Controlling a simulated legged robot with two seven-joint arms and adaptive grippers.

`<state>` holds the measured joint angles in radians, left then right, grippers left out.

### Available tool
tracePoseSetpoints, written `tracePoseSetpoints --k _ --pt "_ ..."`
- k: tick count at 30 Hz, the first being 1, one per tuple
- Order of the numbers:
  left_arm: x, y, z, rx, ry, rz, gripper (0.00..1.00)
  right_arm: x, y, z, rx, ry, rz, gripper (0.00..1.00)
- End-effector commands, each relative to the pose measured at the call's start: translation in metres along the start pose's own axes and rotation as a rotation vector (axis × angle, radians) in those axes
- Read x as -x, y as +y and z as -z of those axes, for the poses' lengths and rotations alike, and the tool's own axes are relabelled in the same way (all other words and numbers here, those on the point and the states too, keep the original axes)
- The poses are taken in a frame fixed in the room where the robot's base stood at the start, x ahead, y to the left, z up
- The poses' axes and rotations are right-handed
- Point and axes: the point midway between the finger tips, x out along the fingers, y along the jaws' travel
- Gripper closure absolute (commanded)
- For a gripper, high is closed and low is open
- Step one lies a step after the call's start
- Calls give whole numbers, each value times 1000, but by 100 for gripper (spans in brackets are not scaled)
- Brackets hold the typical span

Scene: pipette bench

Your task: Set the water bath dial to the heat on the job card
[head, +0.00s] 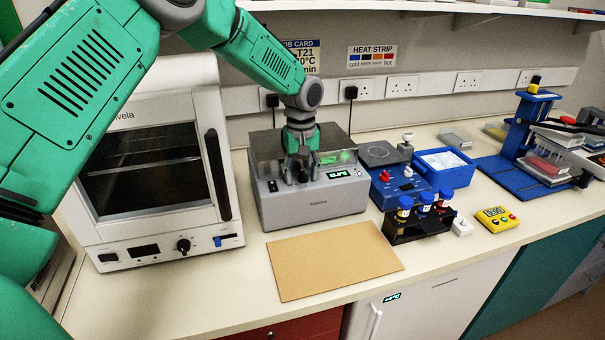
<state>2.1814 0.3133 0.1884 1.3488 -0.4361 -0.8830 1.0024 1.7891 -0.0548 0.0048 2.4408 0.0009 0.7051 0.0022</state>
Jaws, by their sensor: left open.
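The grey water bath (312,206) stands on the bench in the middle of the head view, with a lit green display (339,174) on its front. The digits are too small to read surely. My left gripper (301,175) is open and points down at the front of the bath, left of the display. It covers the spot where a dial may sit, so I cannot see the dial or tell whether the fingers touch it. The job card (312,56) on the wall is partly hidden by my left arm; "T21", "0°C" and "min" show. My right gripper is not in view.
A white oven (160,255) stands left of the bath. A brown board (333,262) lies in front. A blue device (398,186), a dark rack with vials (417,229) and a yellow timer (497,219) are to the right. A heat strip sign (371,56) hangs behind.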

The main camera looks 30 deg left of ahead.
Motion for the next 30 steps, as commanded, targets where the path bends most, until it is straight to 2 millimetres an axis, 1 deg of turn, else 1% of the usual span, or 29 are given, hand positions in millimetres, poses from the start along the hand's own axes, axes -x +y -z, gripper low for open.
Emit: tracePoseSetpoints --k 8,9,11,12,23,30 --pt "0 4 -3 -1 4 2 56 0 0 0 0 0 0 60" --pt "0 4 -3 -1 4 2 70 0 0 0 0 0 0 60" --pt "0 3 -3 -1 4 2 91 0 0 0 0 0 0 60" --pt "0 3 -3 -1 3 1 100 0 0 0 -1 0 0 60" --pt "0 2 -1 -30 1 -3 100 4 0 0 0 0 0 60" --pt "2 1 1 -155 4 0 100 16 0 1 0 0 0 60"
